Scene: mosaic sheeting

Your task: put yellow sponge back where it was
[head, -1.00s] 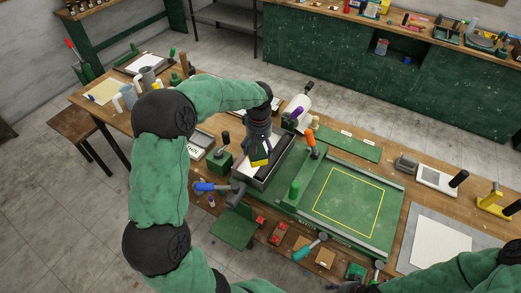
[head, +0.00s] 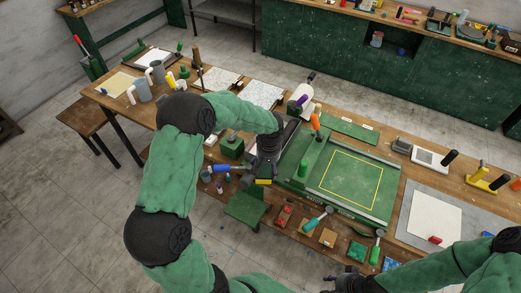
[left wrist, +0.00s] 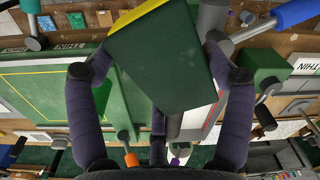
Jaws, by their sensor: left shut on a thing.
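My left gripper (head: 263,177) is shut on the yellow sponge (head: 264,181), near the front edge of the workbench, left of the green cutting bed. In the left wrist view the sponge's dark green face (left wrist: 160,62) fills the space between the fingers, with a yellow strip along its upper left edge. A grey tray (head: 289,133) lies behind the gripper, mostly hidden by my arm. My right gripper (head: 347,281) shows only partly at the bottom of the head view, and its jaws are unclear.
The green bed with a yellow square (head: 350,180) lies to the right. Several small blocks and tools line the front edge.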

